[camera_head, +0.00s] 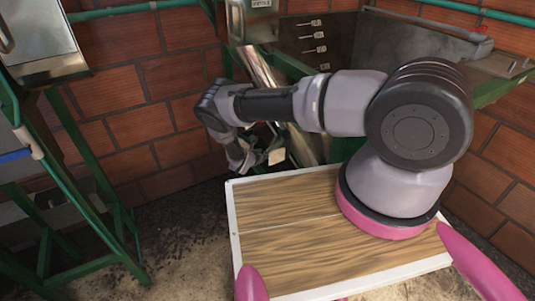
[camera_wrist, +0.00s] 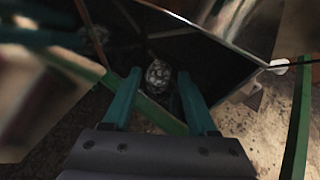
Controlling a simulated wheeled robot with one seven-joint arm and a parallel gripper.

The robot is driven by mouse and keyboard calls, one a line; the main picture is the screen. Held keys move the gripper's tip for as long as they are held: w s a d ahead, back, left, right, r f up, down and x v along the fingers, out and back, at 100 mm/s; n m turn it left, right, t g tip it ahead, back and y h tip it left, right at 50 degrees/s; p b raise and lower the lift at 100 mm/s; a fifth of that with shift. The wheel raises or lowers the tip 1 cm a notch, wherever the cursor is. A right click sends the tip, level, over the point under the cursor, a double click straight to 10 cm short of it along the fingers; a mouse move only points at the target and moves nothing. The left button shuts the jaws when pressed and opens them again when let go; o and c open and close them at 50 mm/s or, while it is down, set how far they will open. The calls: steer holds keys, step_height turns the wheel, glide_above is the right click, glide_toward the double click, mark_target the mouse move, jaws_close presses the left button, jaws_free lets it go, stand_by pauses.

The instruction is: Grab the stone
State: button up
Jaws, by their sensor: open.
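The stone (camera_wrist: 158,76) is a small, rounded, pale and dark speckled lump in the wrist view. It lies on a dark surface, beyond and between my fingertips. My gripper (camera_wrist: 159,74) is open, with its two teal fingers on either side of the stone in the picture. I cannot tell how far the fingertips are from the stone, and I see no clear contact. In the head view my arm reaches down to the machine by the brick wall, and the stone cannot be made out there.
A green bar (camera_wrist: 85,67) runs slantwise under my fingers. A dark panel with a pale edge (camera_wrist: 215,65) stands right of the stone. A dim roundish lump (camera_wrist: 97,36) lies upper left. In the head view, a green frame (camera_head: 100,190) stands left and a brick wall (camera_head: 150,100) behind.

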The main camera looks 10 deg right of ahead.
steer(key=shift+x, duration=1.3)
jaws_close()
steer(key=shift+r, duration=0.15)
